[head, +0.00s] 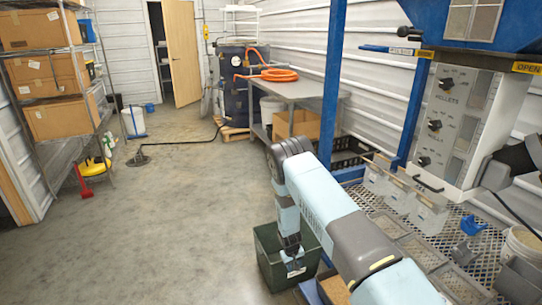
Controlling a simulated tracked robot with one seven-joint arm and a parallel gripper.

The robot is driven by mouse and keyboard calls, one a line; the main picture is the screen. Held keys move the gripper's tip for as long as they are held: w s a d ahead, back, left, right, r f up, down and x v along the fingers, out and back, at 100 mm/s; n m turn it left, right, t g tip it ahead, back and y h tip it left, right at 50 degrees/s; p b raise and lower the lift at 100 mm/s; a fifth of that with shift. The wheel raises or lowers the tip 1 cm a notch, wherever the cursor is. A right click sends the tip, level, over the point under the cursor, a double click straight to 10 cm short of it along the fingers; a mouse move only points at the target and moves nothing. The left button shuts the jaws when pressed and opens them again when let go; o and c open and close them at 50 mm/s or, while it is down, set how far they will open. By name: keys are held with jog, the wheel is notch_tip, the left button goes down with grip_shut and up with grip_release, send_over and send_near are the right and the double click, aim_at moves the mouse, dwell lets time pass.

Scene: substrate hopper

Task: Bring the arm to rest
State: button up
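My arm reaches in from the bottom right, bends at its dark grey joint, and its far part hangs down. My gripper (294,268) is at the lower end, in front of or over a dark green bin (268,262). I cannot tell whether it is inside the bin or whether it touches it. The fingers are too small and dark to show whether they are open or shut, or hold anything.
To the right, a mesh bench (490,238) carries clear containers and trays under a grey control panel (455,120) on a blue frame. A metal table (290,90) with an orange hose (275,74) stands behind. Shelves of boxes (55,75) stand left.

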jog(key=w+d+r+m, duration=0.1)
jog(key=w+r, duration=0.1)
jog(key=r, duration=1.2)
jog(key=w+d+r+m, duration=0.1)
jog(key=r, duration=1.3)
jog(key=s+d+r+t+y, duration=0.15)
jog(key=s+r, duration=0.25)
jog(key=r, duration=0.7)
jog(key=s+d+r+t, duration=0.1)
jog(key=s+d+r, duration=0.2)
jog(key=r, duration=0.9)
jog(key=s+d+r+m, duration=0.1)
jog(key=s+d+r, duration=0.3)
jog(key=s+r, duration=1.25)
jog(key=s+d+r+t, duration=0.1)
jog(key=s, duration=0.8)
jog(key=s+d+r+m+t, duration=0.1)
jog(key=s+r, duration=0.1)
jog(key=s, duration=0.7)
jog(key=shift+s+d, duration=0.2)
jog(key=shift+s, duration=0.15)
